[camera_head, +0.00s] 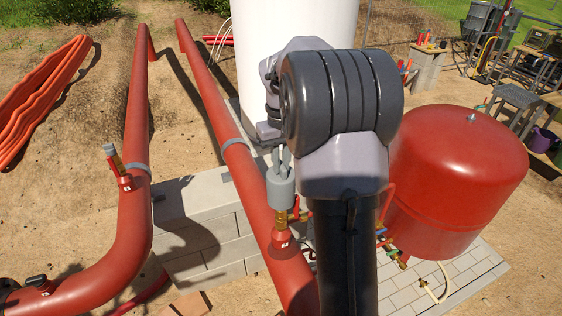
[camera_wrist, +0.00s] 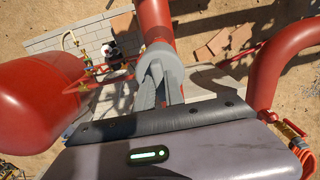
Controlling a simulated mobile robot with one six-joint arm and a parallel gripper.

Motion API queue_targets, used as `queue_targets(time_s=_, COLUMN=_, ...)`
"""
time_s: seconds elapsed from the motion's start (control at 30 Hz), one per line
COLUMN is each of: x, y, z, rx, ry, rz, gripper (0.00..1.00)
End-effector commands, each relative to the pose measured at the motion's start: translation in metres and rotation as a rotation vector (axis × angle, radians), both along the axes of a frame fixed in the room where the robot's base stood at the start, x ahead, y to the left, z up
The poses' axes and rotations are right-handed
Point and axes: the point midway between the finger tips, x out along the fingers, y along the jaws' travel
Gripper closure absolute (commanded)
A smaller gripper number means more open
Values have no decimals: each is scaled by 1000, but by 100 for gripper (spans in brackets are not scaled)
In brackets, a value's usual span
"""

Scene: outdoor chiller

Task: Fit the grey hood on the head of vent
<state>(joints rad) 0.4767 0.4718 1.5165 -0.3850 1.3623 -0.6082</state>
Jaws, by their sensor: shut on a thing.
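My gripper (camera_head: 280,163) is shut on a small grey hood (camera_head: 281,190), holding it by its upper part. In the wrist view the hood (camera_wrist: 161,57) sits at the tips of my gripper's fingers (camera_wrist: 160,82). In the head view the hood is directly over the brass vent (camera_head: 280,218) on the middle red pipe. Its lower rim meets or overlaps the vent's top in the picture; I cannot tell whether they touch. The vent's head is hidden by the hood. In the wrist view the hood covers the vent.
A second brass fitting with a grey top (camera_head: 110,152) stands on the left red pipe (camera_head: 136,130). A red tank (camera_head: 460,165) is close on the right, with valves beside the vent. A white tank (camera_head: 295,25) stands behind.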

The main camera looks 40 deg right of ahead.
Motion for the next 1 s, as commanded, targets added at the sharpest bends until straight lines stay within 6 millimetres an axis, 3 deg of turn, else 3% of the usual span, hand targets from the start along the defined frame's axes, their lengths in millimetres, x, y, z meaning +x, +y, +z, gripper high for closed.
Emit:
queue_targets(time_s=0.63, x=0, y=0, z=-34, rx=0, ry=0, rz=-1, gripper=100)
queue_targets(time_s=1.0, x=0, y=0, z=-35, rx=0, ry=-1, rz=0, gripper=100)
